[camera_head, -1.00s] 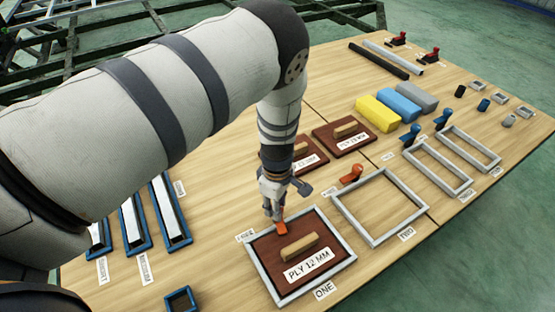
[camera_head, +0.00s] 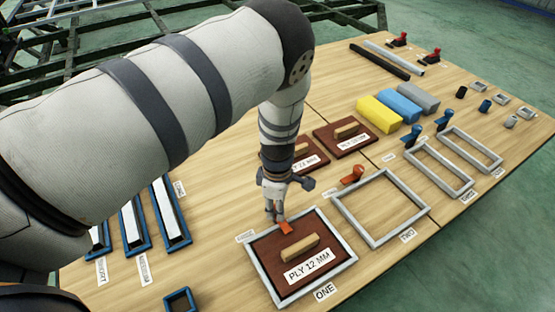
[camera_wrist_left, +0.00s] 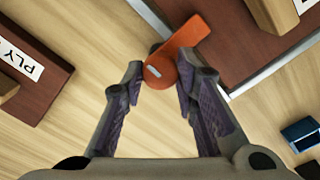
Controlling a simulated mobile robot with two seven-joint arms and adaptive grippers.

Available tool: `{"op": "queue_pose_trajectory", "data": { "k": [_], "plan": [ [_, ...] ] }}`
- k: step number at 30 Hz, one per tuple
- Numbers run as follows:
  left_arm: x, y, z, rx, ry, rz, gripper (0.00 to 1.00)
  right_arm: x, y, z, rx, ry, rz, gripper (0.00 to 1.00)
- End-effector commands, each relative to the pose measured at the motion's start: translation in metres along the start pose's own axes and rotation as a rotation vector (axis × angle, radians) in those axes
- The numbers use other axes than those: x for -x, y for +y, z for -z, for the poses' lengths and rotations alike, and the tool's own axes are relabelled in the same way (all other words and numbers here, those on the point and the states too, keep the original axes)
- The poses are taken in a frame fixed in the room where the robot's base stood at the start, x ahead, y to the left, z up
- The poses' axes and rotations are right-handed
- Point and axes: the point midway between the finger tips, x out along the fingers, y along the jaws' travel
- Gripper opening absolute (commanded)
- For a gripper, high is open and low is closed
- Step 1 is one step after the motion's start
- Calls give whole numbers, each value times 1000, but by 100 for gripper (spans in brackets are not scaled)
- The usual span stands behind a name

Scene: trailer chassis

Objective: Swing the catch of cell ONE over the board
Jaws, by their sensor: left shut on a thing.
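Cell ONE (camera_head: 347,246) is a light grey frame with a brown board (camera_head: 318,235) lying in it. The board has a wooden handle and a "PLY 12 MM" label. The orange catch of cell ONE (camera_head: 287,229) is at the frame's far side. In the left wrist view the catch (camera_wrist_left: 190,38) has its arm crossing the frame edge, its tip over the brown board. My left gripper (camera_head: 275,215) points down at the catch, with its fingers shut on the round pivot end. The fingers partly hide the catch in the head view. My right gripper is out of view.
Empty cell TWO (camera_head: 425,207) is beside cell ONE, with its own orange catch (camera_head: 352,175) outside the frame. More brown boards (camera_head: 345,137) lie behind. Blue trays (camera_head: 170,215) are at left, and a small blue frame (camera_head: 181,301) is at the front edge.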

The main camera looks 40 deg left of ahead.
Motion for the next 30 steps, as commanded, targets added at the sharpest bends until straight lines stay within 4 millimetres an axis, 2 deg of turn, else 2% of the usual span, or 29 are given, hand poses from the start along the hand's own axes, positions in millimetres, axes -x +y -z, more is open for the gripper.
{"op": "queue_pose_trajectory", "data": {
  "k": [2, 3, 6, 14, 16, 20, 24, 30],
  "plan": [
    [-1, -1, 0, 1, -1, 4, 0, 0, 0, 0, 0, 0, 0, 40],
    [-1, -1, 0, 1, -1, 4, 29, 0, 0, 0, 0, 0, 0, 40],
    [-1, -1, 0, 1, -1, 3, 48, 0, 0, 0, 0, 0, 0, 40],
    [0, 0, 0, 0, 0, 1, 48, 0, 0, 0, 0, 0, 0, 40],
    [6, 0, 0, 0, -1, 0, 48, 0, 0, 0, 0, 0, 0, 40],
    [34, 1, -1, 0, -1, -3, 48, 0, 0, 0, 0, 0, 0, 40],
    [74, 1, -1, 0, -1, -4, 48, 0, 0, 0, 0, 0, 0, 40],
    [111, 0, 0, -1, 0, 0, 48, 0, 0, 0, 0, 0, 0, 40]
  ]
}}
